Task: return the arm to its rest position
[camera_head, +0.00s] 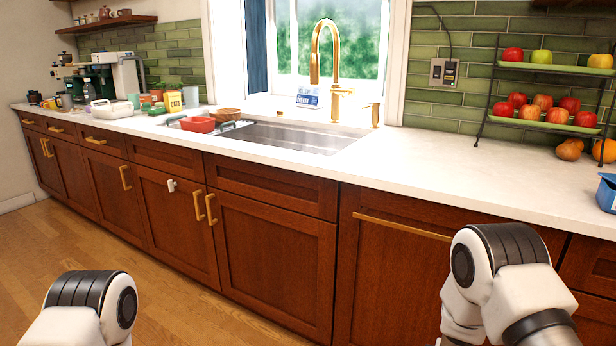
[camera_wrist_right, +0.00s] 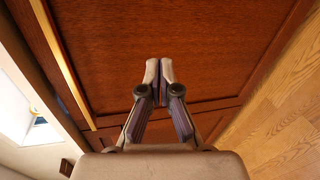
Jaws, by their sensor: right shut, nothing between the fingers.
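My right arm (camera_head: 500,280) shows at the lower right of the head view, in front of the dark wooden cabinet; its gripper is hidden there. In the right wrist view my right gripper (camera_wrist_right: 159,68) is shut with its two fingertips together and nothing between them. Behind it is a dark red-brown cabinet panel (camera_wrist_right: 190,40). I cannot tell how far the fingertips are from the panel. My left arm (camera_head: 90,305) shows at the lower left of the head view, above the floor. My left gripper is not in view.
The white counter (camera_head: 420,172) runs along the wall above the wooden cabinets. A long gold handle (camera_head: 402,227) is on the front near my right arm. A sink (camera_head: 300,137) and a fruit rack (camera_head: 545,120) are on the counter. The wooden floor (camera_head: 180,290) at left is clear.

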